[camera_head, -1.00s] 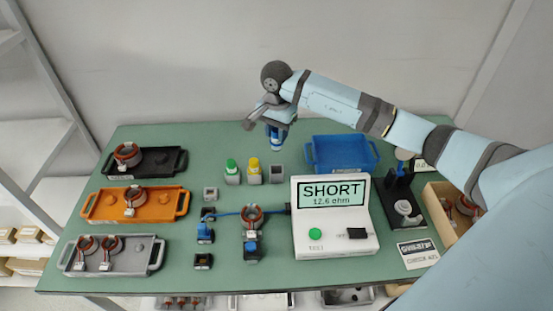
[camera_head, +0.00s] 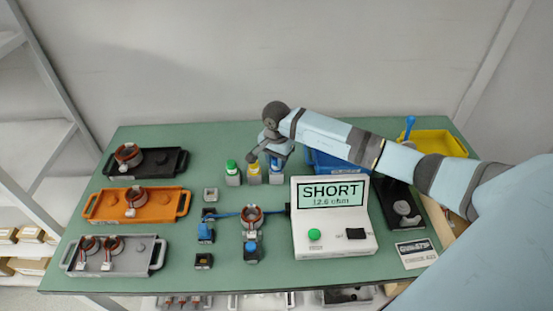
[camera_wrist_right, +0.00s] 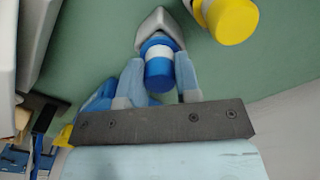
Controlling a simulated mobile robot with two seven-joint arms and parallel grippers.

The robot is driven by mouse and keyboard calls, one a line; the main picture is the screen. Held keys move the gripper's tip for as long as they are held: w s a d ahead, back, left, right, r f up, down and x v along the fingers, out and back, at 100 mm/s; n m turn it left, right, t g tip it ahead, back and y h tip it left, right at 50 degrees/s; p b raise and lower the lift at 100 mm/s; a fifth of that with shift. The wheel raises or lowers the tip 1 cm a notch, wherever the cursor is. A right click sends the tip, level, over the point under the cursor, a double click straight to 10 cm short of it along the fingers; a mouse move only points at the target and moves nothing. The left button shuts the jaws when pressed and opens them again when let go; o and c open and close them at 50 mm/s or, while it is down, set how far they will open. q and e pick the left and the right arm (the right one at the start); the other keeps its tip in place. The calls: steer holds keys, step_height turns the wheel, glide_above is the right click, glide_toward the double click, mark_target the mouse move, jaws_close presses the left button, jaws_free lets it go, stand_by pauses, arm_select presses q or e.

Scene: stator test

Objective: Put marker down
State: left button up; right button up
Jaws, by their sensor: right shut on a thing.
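My right gripper (camera_head: 277,154) is shut on the blue marker (camera_head: 276,167), at the right end of the marker row. The marker stands in or right at its grey holder (camera_head: 275,178); the exact depth is hard to tell. In the right wrist view the fingers (camera_wrist_right: 158,82) flank the blue marker (camera_wrist_right: 159,66), and the holder (camera_wrist_right: 158,28) is just beyond it. The yellow marker (camera_head: 253,168) and green marker (camera_head: 232,167) stand in holders to the left. My left gripper is not in view.
The tester (camera_head: 335,235) reads SHORT, 12.6 ohm, at the front. A stator (camera_head: 252,216) sits left of it. Black (camera_head: 173,160), orange (camera_head: 166,208) and grey (camera_head: 135,263) trays line the left side. A blue tray (camera_head: 326,164) is partly behind my arm. A yellow bin (camera_head: 438,137) stands at the back right.

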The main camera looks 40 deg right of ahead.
steer(key=shift+f+b, duration=0.4)
steer(key=shift+f, duration=0.1)
steer(key=o, duration=0.9)
steer(key=shift+r, duration=0.1)
steer(key=shift+r+p, duration=0.3)
steer(key=shift+p, duration=0.1)
step_height(320, 180, up, 12)
steer(key=b, duration=0.1)
steer(key=shift+r, duration=0.1)
